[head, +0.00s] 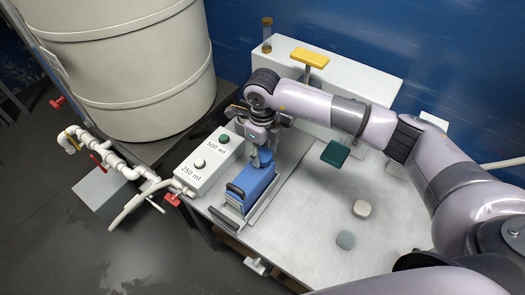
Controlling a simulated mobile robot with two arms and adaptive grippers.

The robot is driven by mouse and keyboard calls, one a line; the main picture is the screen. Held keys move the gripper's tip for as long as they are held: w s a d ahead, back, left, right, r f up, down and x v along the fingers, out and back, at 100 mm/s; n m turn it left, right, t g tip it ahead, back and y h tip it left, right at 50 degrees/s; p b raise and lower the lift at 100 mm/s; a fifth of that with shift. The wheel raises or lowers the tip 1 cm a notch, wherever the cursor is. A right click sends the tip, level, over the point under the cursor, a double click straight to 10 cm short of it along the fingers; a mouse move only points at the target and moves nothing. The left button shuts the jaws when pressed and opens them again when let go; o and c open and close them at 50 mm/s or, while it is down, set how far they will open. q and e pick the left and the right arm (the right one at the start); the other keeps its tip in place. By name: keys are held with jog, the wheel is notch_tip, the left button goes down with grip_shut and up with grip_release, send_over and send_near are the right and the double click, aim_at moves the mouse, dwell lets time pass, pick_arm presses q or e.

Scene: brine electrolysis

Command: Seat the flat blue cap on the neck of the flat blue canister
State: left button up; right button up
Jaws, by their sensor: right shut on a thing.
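The flat blue canister (251,184) stands upright in a pale holder on the worktop, with a dark handle on its front side. My right gripper (262,158) reaches in from the right and points down over the far end of the canister's top. It is shut on the flat blue cap, which is mostly hidden between the fingers. The canister's neck is hidden by the gripper, so I cannot tell whether the cap touches it. My left gripper is out of view.
A button box (207,166) marked 500 ml and 250 ml stands left of the canister, near piping with red valves (172,199). A large tank (125,60) is behind.

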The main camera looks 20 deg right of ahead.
jog(key=shift+f+b, duration=0.45)
jog(key=shift+b, duration=0.05)
dwell(0.6)
jog(key=o, duration=1)
jog(key=shift+c, duration=0.2)
jog(key=shift+r+p, duration=1.9)
jog(key=shift+r, duration=1.65)
jog(key=shift+f, duration=0.1)
